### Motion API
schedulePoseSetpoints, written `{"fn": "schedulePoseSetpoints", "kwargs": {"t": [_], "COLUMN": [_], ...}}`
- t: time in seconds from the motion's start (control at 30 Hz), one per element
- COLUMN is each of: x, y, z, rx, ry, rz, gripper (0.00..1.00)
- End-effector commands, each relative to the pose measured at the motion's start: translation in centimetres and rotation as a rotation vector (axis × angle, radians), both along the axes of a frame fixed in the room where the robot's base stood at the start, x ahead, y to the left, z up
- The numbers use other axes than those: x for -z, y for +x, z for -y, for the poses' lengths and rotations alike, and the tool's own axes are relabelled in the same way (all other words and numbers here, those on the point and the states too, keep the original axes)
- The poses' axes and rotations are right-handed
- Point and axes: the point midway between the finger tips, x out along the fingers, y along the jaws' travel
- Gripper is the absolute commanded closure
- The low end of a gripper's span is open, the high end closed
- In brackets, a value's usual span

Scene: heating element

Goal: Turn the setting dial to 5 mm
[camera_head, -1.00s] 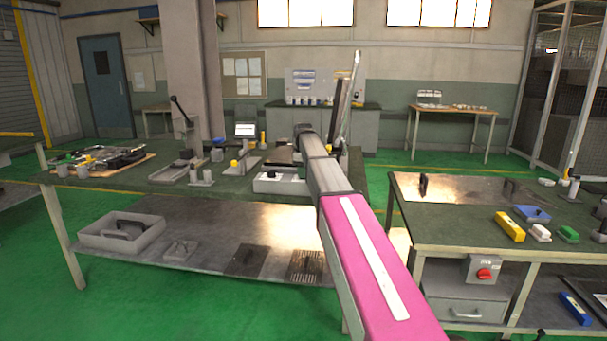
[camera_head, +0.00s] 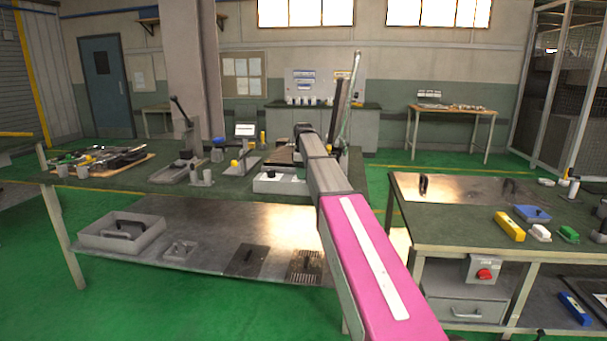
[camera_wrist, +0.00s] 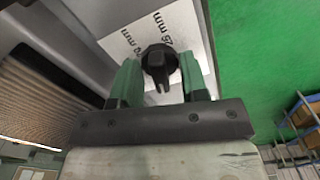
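The setting dial (camera_wrist: 158,62) is a black knob with a narrow pointer, on a white label plate (camera_wrist: 120,42) with dark "mm" markings. In the wrist view the pointer faces down toward my gripper's palm. In the head view my arm hides the gripper and dial.
The left workbench (camera_head: 120,183) holds a white-grey box (camera_head: 280,184), a lever device (camera_head: 185,140) and loose tools. A right bench (camera_head: 450,228) carries a yellow block (camera_head: 509,226) and other small items. Green floor shows between the benches.

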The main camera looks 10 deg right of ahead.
Motion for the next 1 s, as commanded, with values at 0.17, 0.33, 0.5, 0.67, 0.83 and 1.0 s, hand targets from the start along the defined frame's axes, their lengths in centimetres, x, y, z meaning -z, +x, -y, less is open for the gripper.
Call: {"fn": "schedulePoseSetpoints", "kwargs": {"t": [0.17,0.33,0.5,0.67,0.83,1.0], "x": [-0.4,-2.7,-6.0,-8.6,-10.3,-10.8], "y": [0.0,0.1,0.1,0.1,0.1,0.0], "z": [0.0,0.0,0.0,0.0,0.0,0.0], "rx": [0.000,0.000,0.000,0.000,0.000,0.000], "ry": [0.001,0.000,0.001,0.000,0.000,0.000], "rz": [0.001,0.002,0.003,0.002,0.000,0.000], "gripper": [0.60,0.60,0.60,0.60,0.60,0.60]}}
